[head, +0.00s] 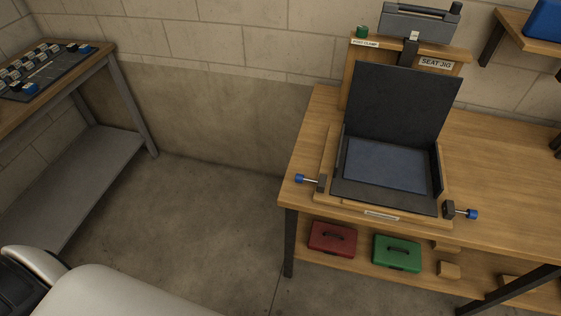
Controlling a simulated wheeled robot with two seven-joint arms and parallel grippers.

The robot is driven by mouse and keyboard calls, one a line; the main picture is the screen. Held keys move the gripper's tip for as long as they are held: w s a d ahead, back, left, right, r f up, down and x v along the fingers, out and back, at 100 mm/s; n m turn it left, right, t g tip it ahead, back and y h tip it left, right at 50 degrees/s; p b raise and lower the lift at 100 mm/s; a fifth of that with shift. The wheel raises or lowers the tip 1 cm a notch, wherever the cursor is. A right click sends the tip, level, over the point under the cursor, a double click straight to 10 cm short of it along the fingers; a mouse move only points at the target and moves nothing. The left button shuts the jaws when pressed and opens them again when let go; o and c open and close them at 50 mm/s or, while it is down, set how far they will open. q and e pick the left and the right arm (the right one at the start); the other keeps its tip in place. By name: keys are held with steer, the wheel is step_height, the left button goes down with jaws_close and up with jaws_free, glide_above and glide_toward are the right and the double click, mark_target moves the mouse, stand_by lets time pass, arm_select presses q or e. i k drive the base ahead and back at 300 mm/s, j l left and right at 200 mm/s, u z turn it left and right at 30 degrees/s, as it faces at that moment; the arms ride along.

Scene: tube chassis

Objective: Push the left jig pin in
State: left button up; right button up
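The left jig pin (299,178) has a blue knob on a short pale rod at the left front of the seat jig. The rod runs into a dark block (321,184), and the knob stands off from that block with bare rod between. The right jig pin (472,214) has a similar blue knob standing off from its dark block (449,209). The jig (328,189) holds a dark L-shaped seat part (402,105) with an upright back panel and a blue-grey pad (385,166). Neither gripper shows; only a white part of my own body is at the bottom left.
The jig stands on a wooden bench (500,150). A red case (332,239) and a green case (397,253) sit on its lower shelf. Another table (110,75) stands at left. The floor between is clear.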

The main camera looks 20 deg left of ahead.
mark_target(299, 178)
steer(key=j+z, duration=0.15)
steer(key=j, duration=0.5)
steer(key=k+j+z, duration=0.15)
steer(key=j, duration=0.55)
steer(key=k, duration=0.55)
